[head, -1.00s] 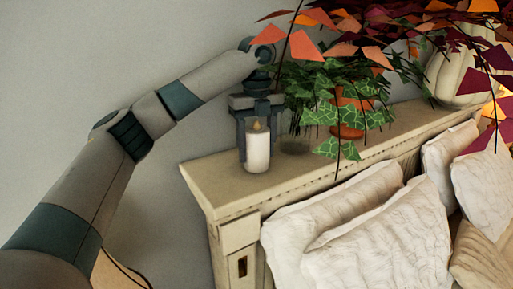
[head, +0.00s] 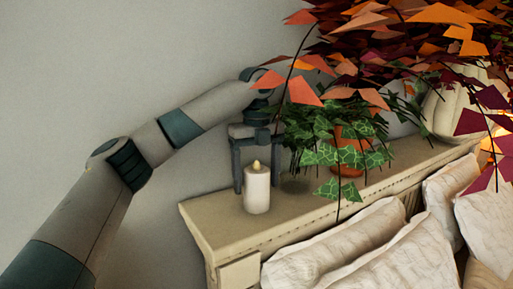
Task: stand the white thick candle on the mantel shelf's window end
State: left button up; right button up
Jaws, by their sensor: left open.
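The white thick candle (head: 257,192) stands upright on the pale mantel shelf (head: 213,222), near the shelf's left end. My left gripper (head: 257,177) is open and comes down over the candle from above. Its fingers show on either side of the candle's upper part, seemingly slightly behind it. The right finger is partly hidden, and I cannot tell whether either finger touches the candle. No window shows, so I cannot tell which end is the window end. My right gripper is not in view.
A leafy green plant in an orange pot (head: 346,160) stands right of the candle, close to my left gripper. Red and orange leaves (head: 405,48) hang across the upper right. A pale ribbed vase (head: 448,112) stands farther along the shelf. White pillows (head: 385,262) lie below.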

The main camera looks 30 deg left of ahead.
pick_arm(q)
notch_tip(320, 180, up, 10)
jog(key=shift+f, duration=0.25)
dwell(2.5)
